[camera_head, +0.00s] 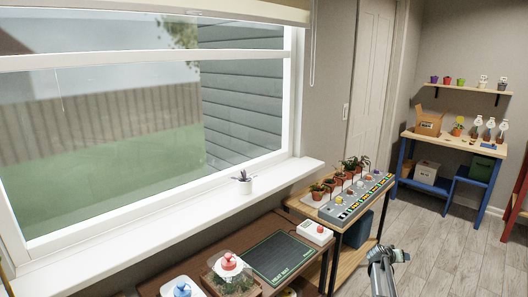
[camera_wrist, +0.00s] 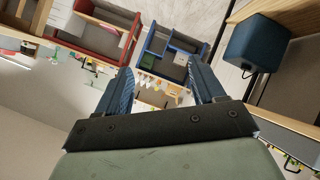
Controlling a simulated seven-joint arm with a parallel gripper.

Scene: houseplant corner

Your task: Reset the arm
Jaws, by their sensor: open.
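My gripper (camera_wrist: 163,88) shows in the wrist view with its two blue ribbed fingers spread apart and nothing between them. The wrist view is tilted nearly upside down, and the blue bench stands beyond the fingertips. In the head view my arm's end (camera_head: 384,262) is at the lower right, over the wooden floor, to the right of the low shelf. The fingertips are too small to make out clearly there.
A brown table (camera_head: 185,256) with a heat mat (camera_head: 283,258) stands below the window. The wooden shelf (camera_head: 297,204) holds several potted plants and a grey panel (camera_head: 357,199). A blue bench (camera_head: 413,137) stands at the back right, a red frame (camera_head: 516,197) at the right edge. Floor between is clear.

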